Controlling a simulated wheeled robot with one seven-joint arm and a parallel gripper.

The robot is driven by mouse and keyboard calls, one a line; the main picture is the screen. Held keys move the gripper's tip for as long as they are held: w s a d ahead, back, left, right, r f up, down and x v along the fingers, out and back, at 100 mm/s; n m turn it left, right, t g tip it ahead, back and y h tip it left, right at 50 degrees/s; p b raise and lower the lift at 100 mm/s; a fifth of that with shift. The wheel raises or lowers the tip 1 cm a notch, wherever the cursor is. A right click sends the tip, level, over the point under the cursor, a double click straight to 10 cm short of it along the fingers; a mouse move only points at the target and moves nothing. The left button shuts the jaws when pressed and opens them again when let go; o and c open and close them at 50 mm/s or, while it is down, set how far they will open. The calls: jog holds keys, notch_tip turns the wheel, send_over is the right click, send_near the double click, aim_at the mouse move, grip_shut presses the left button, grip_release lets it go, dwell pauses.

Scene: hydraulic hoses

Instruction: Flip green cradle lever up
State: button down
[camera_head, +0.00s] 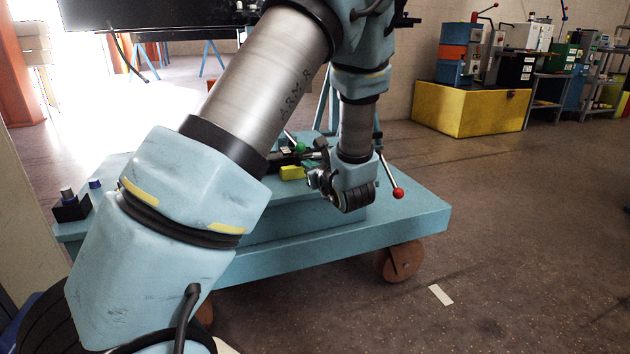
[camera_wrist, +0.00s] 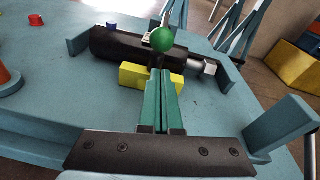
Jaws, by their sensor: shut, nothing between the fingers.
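The green lever knob (camera_wrist: 162,40) is a round ball in the wrist view, just beyond my fingertips in the picture. It also shows in the head view (camera_head: 300,148), left of my wrist. Its stem is mostly hidden, so I cannot tell the lever's tilt. Behind the knob lies a black cylinder (camera_wrist: 120,44) with a silver rod end (camera_wrist: 208,67). A yellow block (camera_wrist: 134,76) sits in front of it, partly covered by my fingers. My gripper (camera_wrist: 161,72) has green fingers, closed together and empty, pointing toward the knob. I cannot tell whether they touch it.
These parts stand on a blue wheeled cart (camera_head: 410,212). A red-knobbed lever (camera_head: 398,193) sticks out right of my wrist. A yellow bin (camera_head: 465,108) stands far right; the floor between is open.

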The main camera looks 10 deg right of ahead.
jog(key=shift+w+a+r, duration=0.2)
jog(key=shift+w+r, duration=0.05)
jog(key=shift+r, duration=0.35)
jog(key=shift+r, duration=0.15)
jog(key=shift+s+d+r+g+p, duration=0.1)
jog(key=shift+r+g+p, duration=0.3)
jog(key=shift+p, duration=0.7)
jog(key=shift+r+p, duration=0.25)
jog(key=shift+p, duration=0.1)
